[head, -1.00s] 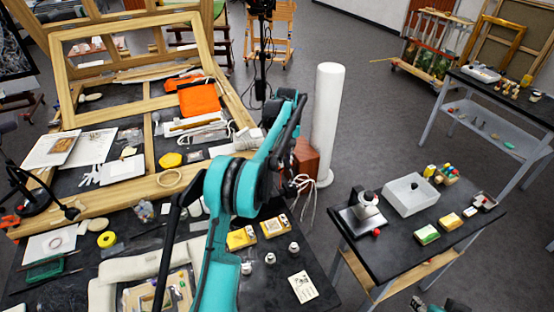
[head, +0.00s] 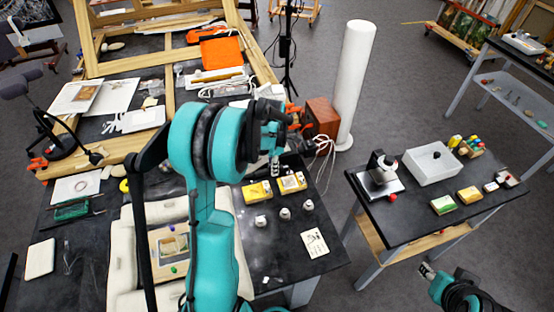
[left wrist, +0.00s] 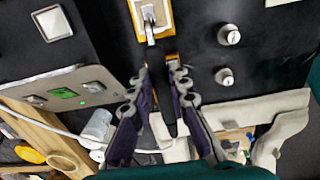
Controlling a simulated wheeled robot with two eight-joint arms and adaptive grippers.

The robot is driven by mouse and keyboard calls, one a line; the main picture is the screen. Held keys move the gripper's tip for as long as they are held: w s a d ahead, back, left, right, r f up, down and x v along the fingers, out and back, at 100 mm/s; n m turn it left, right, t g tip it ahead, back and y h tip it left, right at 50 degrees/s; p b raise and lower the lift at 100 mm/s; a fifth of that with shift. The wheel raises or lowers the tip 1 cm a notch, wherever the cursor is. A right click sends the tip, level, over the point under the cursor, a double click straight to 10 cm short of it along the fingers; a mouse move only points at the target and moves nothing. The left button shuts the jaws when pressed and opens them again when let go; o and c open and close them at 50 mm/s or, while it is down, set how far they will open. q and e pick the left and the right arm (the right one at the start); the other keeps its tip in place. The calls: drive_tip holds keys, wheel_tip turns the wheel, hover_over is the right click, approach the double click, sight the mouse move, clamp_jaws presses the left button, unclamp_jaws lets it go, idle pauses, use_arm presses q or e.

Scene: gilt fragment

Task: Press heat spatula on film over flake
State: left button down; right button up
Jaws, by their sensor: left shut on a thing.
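My left gripper (left wrist: 160,78) is shut on the dark handle of the heat spatula (left wrist: 168,105) in the left wrist view. Its metal end (left wrist: 150,32) reaches over a yellow-edged block. In the head view my left gripper (head: 276,160) is above the dark table's back right part, partly behind my arm. A small painting panel (head: 172,246) lies between pale cushions (head: 122,250), left of my forearm and well away from the spatula. The film and flake are too small to make out. My right gripper (head: 427,270) is low at the right; its jaw state is unclear.
Two yellow blocks (head: 257,192) and several small metal weights (head: 285,213) stand right of my left arm. A paper card (head: 315,242) lies near the table's right edge. A wooden frame (head: 105,152) fills the back left. A side table (head: 410,222) stands at the right.

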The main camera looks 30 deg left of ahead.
idle(0.3)
use_arm(q)
wheel_tip(320, 180, down, 5)
drive_tip(key=b, duration=0.4)
drive_tip(key=shift+f+b, duration=0.2)
drive_tip(key=shift+b, duration=0.2)
drive_tip(key=shift+f, duration=0.1)
drive_tip(key=shift+f+b, duration=0.15)
drive_tip(key=shift+b, duration=0.35)
idle(2.0)
idle(2.9)
drive_tip(key=shift+r+p, duration=1.65)
drive_tip(key=shift+r, duration=0.85)
